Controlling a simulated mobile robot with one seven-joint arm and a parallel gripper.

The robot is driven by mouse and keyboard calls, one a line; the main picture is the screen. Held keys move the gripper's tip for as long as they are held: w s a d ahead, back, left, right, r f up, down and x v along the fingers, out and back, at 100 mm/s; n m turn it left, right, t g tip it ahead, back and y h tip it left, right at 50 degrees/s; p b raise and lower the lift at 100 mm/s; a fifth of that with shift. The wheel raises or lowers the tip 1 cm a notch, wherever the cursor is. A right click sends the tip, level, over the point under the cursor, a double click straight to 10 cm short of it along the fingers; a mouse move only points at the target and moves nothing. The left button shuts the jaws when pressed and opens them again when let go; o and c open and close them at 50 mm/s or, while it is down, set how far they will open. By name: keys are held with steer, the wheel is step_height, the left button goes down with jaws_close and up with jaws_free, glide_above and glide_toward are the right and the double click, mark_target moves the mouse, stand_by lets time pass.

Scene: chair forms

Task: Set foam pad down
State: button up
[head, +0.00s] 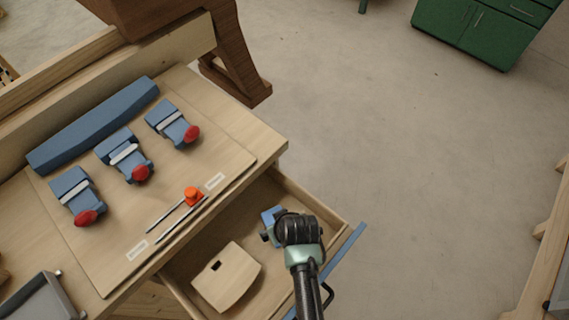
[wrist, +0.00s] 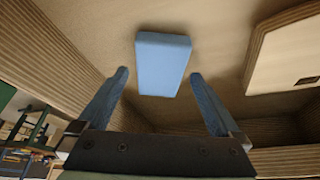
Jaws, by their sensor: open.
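The foam pad (wrist: 162,63) is a light blue block. In the wrist view it lies flat on the drawer's wooden floor, just beyond my fingertips. My gripper (wrist: 158,80) is open, with one finger to each side of the pad's near end and clear gaps between. In the head view my gripper (head: 276,238) is down inside the open drawer (head: 347,225), near its right end.
A wooden panel with a slot (head: 228,279) lies in the drawer, left of my gripper; it also shows in the wrist view (wrist: 285,48). The workbench (head: 245,135) above carries blue clamps with red knobs (head: 141,174). Open floor (head: 420,170) lies to the right.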

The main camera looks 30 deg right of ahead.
steer(key=v, duration=1.1)
steer(key=w+a+r+t+h, duration=0.1)
steer(key=w+r+t, duration=0.4)
steer(key=r, duration=0.6)
steer(key=w+a+r+t, duration=0.2)
steer(key=w+r, duration=0.5)
steer(key=r, duration=0.5)
steer(key=w+a+r+t+h, duration=0.1)
steer(key=w+r+t, duration=0.4)
steer(key=r, duration=0.6)
steer(key=s+a+r+t, duration=0.2)
steer(key=s+r+t, duration=0.1)
steer(key=r, duration=0.8)
steer(key=s+a+r+t+y, duration=0.1)
steer(key=s+a+r+t, duration=0.2)
steer(key=r, duration=0.7)
steer(key=s+a+r+t+y, duration=0.1)
steer(key=s+a+r+t, duration=0.2)
steer(key=s+r, duration=0.3)
step_height(320, 180, up, 6)
steer(key=shift+a+f+t, duration=0.15)
steer(key=shift+a+t, duration=0.05)
steer(key=shift+t, duration=0.7)
